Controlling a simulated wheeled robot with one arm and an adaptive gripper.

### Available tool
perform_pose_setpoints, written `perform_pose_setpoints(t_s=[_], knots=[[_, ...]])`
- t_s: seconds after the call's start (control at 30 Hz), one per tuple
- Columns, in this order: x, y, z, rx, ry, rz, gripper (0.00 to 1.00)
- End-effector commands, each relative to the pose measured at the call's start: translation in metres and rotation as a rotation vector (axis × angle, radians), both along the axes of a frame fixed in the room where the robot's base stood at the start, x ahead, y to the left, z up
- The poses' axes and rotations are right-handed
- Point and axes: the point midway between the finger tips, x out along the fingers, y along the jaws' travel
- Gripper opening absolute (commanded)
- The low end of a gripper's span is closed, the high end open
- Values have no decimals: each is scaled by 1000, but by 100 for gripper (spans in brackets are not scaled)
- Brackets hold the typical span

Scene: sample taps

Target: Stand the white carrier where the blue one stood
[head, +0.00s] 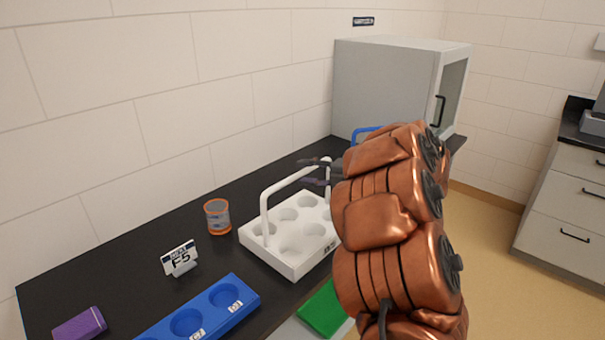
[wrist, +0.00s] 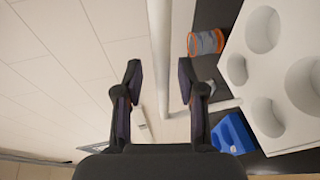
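The white carrier (head: 285,262) stands on the black bench, with several round holes and an arched handle (head: 285,187). My gripper (head: 308,172) is at the handle's far end. In the wrist view the handle bar (wrist: 160,45) runs between the two fingers of my gripper (wrist: 162,78), with a gap on both sides. The gripper is open. The white carrier's holed top (wrist: 285,60) is at the right there. A blue handle (head: 366,130) shows behind my arm near the grey cabinet; what it belongs to is hidden.
An orange-rimmed beaker (head: 217,218) and an F5 sign (head: 180,259) stand left of the carrier. A blue holed rack (head: 207,312) lies in front, with a purple block (head: 80,325) and green mat (head: 323,309) nearby. A grey cabinet (head: 385,85) stands behind.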

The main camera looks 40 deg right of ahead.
Motion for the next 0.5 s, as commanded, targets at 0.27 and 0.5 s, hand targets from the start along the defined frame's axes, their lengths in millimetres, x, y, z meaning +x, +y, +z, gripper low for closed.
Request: perform_pose_setpoints(t_s=[0.27, 0.5], knots=[[-37, -21, 6, 0, -1, -5, 40], [-66, -37, 13, 1, -1, -4, 40]])
